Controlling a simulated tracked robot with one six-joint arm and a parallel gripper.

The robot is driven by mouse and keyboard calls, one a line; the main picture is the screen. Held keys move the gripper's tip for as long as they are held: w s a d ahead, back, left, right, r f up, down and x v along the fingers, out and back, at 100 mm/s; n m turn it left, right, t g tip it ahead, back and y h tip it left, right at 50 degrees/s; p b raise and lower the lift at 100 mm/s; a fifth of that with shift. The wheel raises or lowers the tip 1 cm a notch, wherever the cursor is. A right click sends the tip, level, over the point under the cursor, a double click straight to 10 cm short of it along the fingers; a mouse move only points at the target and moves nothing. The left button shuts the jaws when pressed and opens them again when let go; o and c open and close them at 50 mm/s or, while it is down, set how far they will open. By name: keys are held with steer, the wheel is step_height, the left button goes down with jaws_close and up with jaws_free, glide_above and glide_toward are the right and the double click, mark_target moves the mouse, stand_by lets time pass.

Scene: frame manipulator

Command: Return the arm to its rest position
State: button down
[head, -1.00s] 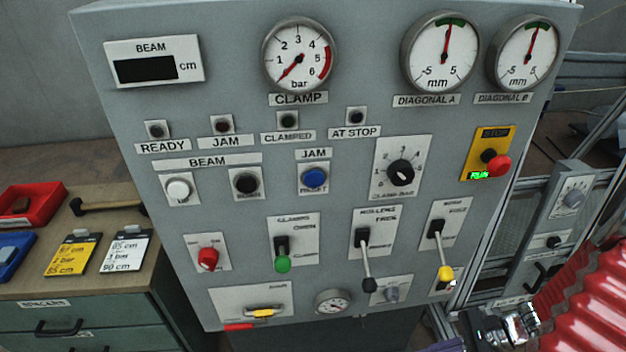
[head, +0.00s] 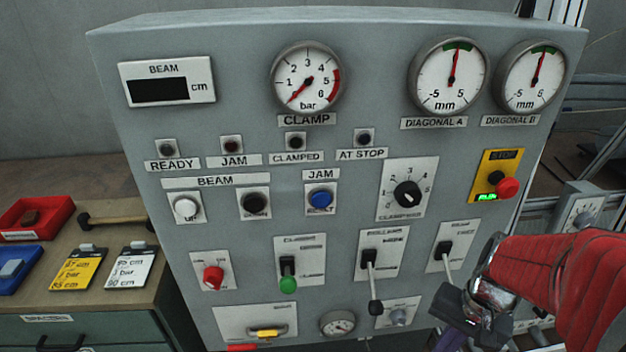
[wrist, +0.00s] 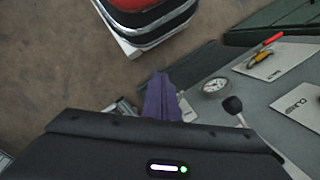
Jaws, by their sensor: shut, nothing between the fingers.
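My arm, in a red sleeve, comes in from the right edge of the head view. My gripper (head: 447,340) is at the lower right, in front of the panel's lower edge. Its purple fingers are shut with nothing between them and also show in the wrist view (wrist: 161,98). The grey control panel (head: 130,60) fills most of the head view. My wrist covers the lower end of the right-hand lever (head: 444,250). The lever (head: 372,285) left of it is in view, its black knob low.
A workbench (head: 105,305) at the left carries a red tray (head: 60,217), a blue tray (head: 35,262) and yellow and white cards. Metal framing (head: 590,150) stands right of the panel. The wrist view shows brown floor (wrist: 50,60) and a small gauge (wrist: 215,85).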

steer(key=w+a+r+n+t+h, duration=0.1)
steer(key=a+r+n+t, duration=0.4)
steer(key=a+r, duration=0.6)
steer(key=shift+a+r+n+t+h, duration=0.45)
steer(key=shift+r+n, duration=0.85)
steer(key=shift+r, duration=0.95)
steer(key=shift+d, duration=0.1)
